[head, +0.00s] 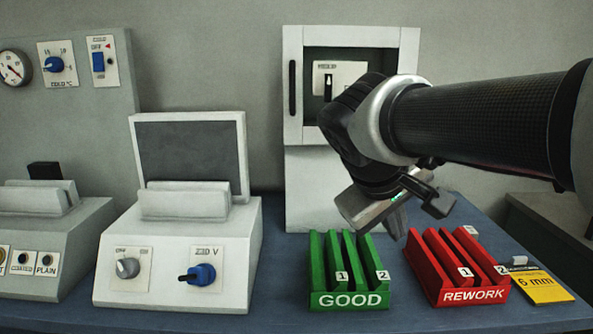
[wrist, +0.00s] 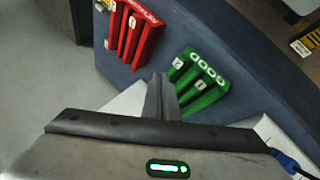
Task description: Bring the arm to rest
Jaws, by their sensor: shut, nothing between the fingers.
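My arm reaches in from the right in the head view, and my gripper (head: 390,222) hangs in the air above the bench, over the gap between the green and red racks. In the wrist view my gripper (wrist: 160,80) shows its fingers together with nothing between them. The green GOOD rack (head: 348,300) stands below and to the left of it, and it also shows in the wrist view (wrist: 200,100). The red REWORK rack (head: 470,296) stands below and to the right; it also shows in the wrist view (wrist: 133,30). The slots I can see look empty.
A white device (head: 180,280) with a raised panel and two knobs stands left of the green rack. A white cabinet (head: 292,130) stands behind my gripper. A yellow 6 mm card (head: 543,287) lies right of the red rack. Gauges and switches fill the left wall panel (head: 95,90).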

